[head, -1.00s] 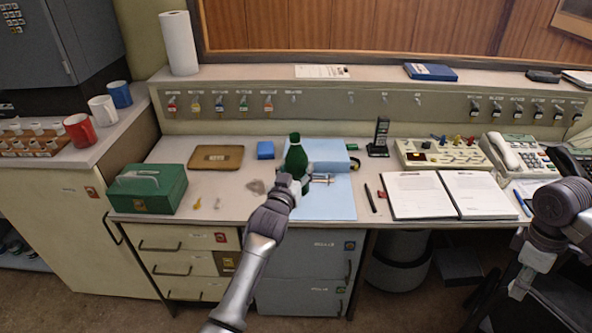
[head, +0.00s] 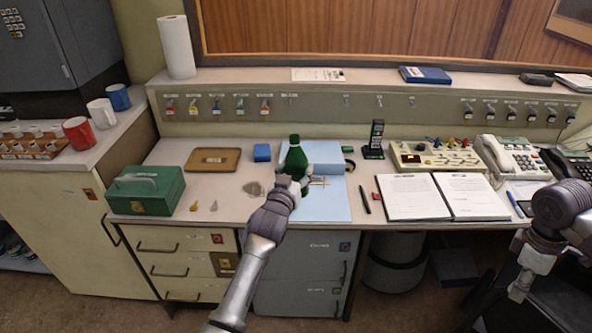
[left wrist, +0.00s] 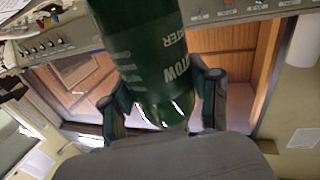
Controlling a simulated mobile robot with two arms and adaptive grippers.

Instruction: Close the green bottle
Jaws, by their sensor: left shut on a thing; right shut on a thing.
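The green bottle (head: 295,158) stands roughly upright over the blue mat (head: 331,200) on the desk. My left gripper (head: 294,184) is shut around its lower part. In the left wrist view the bottle (left wrist: 150,60) with pale lettering sits between both fingers. The gripper hides its base, so I cannot tell whether it touches the mat. The bottle's top is too small to tell whether a cap is on. My right gripper (head: 522,285) hangs low at the right, apart from the bottle and in front of the desk. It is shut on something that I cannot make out.
A green cash box (head: 145,190), a brown tray (head: 214,160) and a blue block (head: 262,152) lie left of the bottle. Bare desk shows left of the mat.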

